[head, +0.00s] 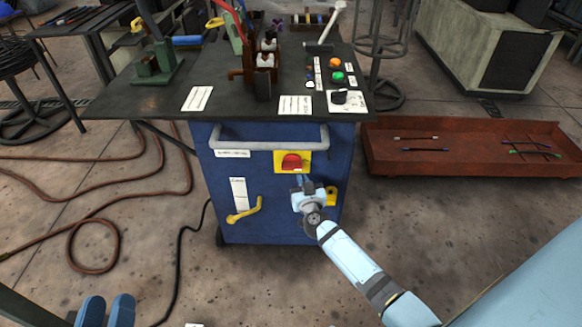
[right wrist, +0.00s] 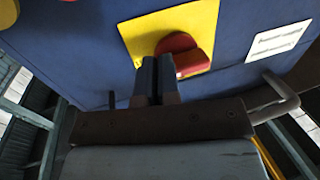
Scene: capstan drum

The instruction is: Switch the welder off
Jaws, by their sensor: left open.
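The welder (head: 275,215) is a blue cabinet under the dark bench top. A red switch knob (head: 292,161) sits on a yellow plate (head: 278,168) on its front. My right gripper (head: 305,183) is just below the plate, pointing at the cabinet. In the right wrist view its fingers (right wrist: 158,62) are together, with nothing visible between them. Their tips overlap the left part of the red knob (right wrist: 190,62) in the picture; I cannot tell whether they touch it. My left gripper (head: 106,308) is open and empty at the lower left, far from the welder.
A grey handle bar (head: 268,139) crosses the cabinet front above the switch. A yellow crank handle (head: 245,211) and a yellow fitting (head: 331,196) are lower down. Brown hoses (head: 115,197) lie on the floor at left. A rust-red tray (head: 465,170) stands at right.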

